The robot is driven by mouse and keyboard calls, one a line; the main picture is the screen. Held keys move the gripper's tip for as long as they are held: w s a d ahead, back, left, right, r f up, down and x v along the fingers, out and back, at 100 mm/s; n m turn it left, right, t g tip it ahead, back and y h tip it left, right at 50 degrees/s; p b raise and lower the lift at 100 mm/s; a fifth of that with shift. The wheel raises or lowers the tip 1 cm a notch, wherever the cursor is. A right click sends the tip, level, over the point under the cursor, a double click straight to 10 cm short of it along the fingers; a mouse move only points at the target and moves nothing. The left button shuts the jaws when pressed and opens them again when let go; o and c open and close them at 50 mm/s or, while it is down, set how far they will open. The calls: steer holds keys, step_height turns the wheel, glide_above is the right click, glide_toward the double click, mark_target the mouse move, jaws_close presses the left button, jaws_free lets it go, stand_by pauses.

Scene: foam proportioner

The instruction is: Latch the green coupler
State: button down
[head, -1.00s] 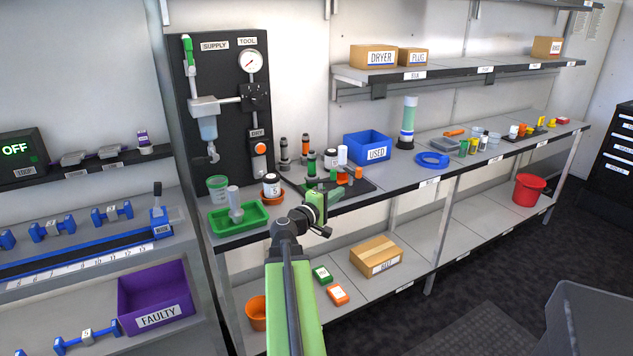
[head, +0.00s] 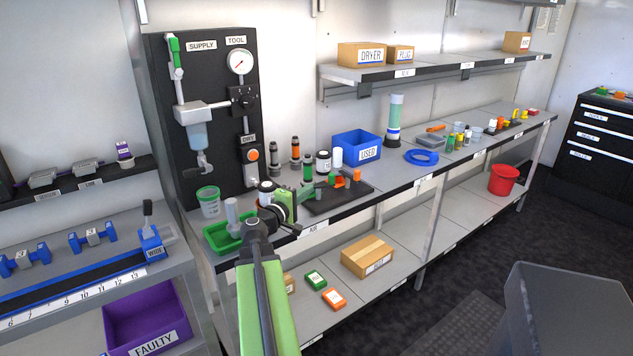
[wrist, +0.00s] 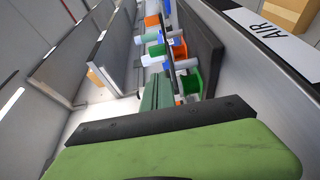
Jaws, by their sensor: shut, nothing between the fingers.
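A green-bodied fitting (head: 308,173) stands at the left end of a black tray (head: 331,203) on the bench; I cannot tell surely whether it is the green coupler or whether its latch is closed. Other green and orange parts (head: 340,181) sit on the tray. My gripper (head: 300,198) is shut and empty, above the bench's front edge, left of the tray. Its fingertips are mostly hidden by my wrist. In the wrist view the tray (wrist: 203,45) and its coloured parts show sideways, beyond my gripper's green body.
A green bin (head: 217,237) and a tub (head: 208,202) lie left of my gripper. The SUPPLY and TOOL panel (head: 212,75) stands behind. A blue USED bin (head: 357,145) is beyond the tray. A carton (head: 368,256) lies on the lower shelf.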

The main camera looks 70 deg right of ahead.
steer(key=d, duration=0.3)
steer(key=s+d, duration=0.1)
steer(key=d, duration=0.2)
steer(key=s+d, duration=0.1)
steer(key=d, duration=0.2)
steer(key=shift+d, duration=0.35)
steer(key=shift+s, duration=0.15)
